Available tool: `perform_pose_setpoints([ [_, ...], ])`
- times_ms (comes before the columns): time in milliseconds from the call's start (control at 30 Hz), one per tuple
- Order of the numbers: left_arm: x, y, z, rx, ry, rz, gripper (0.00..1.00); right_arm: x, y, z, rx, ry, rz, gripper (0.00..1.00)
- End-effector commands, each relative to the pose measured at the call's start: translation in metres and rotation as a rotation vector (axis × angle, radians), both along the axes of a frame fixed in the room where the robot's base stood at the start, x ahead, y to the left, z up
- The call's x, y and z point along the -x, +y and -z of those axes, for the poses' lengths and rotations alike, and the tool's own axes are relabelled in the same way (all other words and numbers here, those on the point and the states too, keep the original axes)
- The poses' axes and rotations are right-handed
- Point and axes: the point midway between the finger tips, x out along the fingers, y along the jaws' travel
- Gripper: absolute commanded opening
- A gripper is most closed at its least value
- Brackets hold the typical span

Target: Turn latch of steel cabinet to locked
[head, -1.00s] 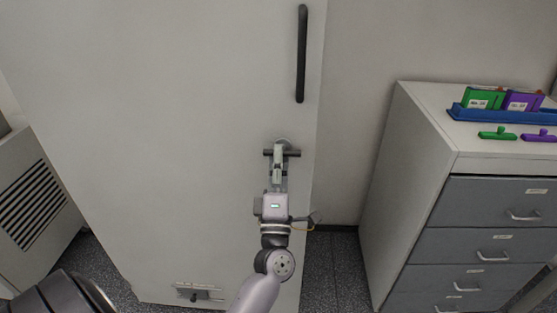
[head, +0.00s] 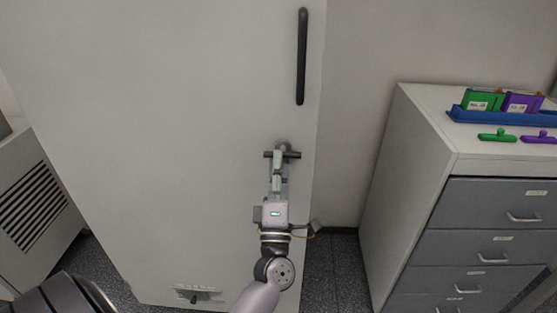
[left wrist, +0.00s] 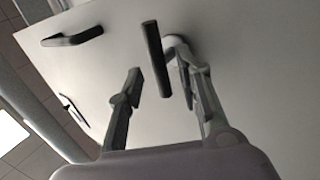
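The steel cabinet (head: 170,130) is a tall pale door filling the left and middle of the head view. Its latch (head: 293,155) is a dark bar on a grey round mount, lying about level across the door below the long black handle (head: 302,55). My left gripper (head: 278,165) is at the latch, coming from below and partly hiding it. In the left wrist view, the latch bar (left wrist: 154,50) stands between the two spread fingers of my left gripper (left wrist: 160,72), with a gap visible on the left finger's side. Contact with the right finger is unclear. My right gripper is not in view.
A drawer cabinet (head: 400,180) stands to the right, with a blue tray (head: 500,117) and green and purple items on top. A vented grey unit (head: 32,205) is at the left. A small plate with a dark knob (head: 194,298) is low on the door.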

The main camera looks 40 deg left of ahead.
Motion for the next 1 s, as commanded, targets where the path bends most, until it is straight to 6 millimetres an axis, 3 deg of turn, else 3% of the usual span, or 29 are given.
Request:
perform_pose_setpoints([
  [300, 0.048, -0.030, 0.039, -0.001, 0.005, 0.001, 0.33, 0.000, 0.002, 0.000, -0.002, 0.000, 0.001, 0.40],
  [500, 0.068, -0.043, 0.054, -0.002, 0.001, 0.000, 0.33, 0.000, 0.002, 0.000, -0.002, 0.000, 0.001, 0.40],
  [1000, 0.075, -0.047, 0.058, -0.001, -0.002, 0.000, 0.33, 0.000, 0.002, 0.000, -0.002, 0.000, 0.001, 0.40],
])
